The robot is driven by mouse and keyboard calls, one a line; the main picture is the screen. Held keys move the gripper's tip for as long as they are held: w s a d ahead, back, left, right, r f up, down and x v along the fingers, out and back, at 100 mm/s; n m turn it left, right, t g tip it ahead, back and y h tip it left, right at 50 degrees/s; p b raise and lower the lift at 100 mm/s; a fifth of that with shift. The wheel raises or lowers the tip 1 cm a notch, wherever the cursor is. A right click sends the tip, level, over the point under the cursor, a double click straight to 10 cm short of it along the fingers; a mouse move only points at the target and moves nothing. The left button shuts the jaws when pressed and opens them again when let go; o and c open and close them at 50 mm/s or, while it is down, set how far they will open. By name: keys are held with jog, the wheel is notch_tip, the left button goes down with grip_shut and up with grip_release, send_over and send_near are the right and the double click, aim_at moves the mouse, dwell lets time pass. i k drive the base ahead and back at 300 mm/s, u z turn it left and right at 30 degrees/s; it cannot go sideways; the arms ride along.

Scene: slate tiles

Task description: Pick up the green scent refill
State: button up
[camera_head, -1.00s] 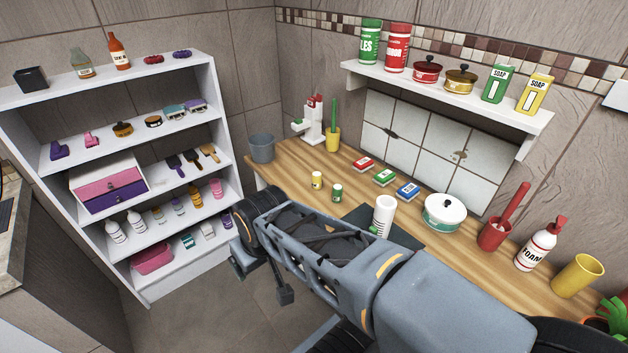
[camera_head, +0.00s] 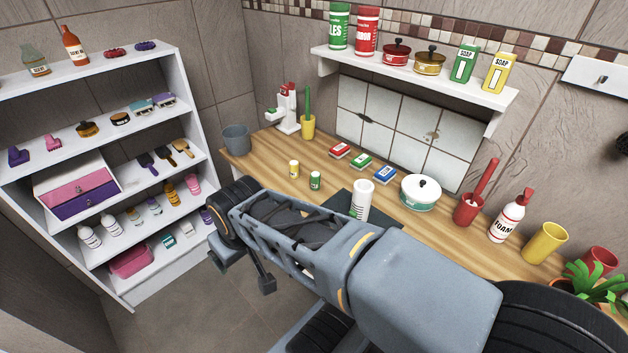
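The green scent refill appears to be the small green can with a pale label (camera_head: 316,180); it stands upright on the wooden counter (camera_head: 260,160). A similar yellow can (camera_head: 294,169) stands just left of and behind it. My gripper (camera_head: 243,273) is at the left end of my arm, in front of the counter and over the floor in the picture. Its two fingers hang apart with nothing seen between them. It is apart from the green can, lower and to the left in the picture.
A white cylinder (camera_head: 361,201) stands on a dark mat (camera_head: 388,234), partly behind my arm. Small red, green and blue boxes and a white lidded pot (camera_head: 420,192) lie behind. A grey cup (camera_head: 237,139) stands at the counter's left end. A white shelf unit (camera_head: 187,100) stands left.

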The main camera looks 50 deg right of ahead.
aim_at(315, 177)
jog(key=u, duration=0.5)
jog(key=i, duration=2.35)
jog(key=z, duration=3.75)
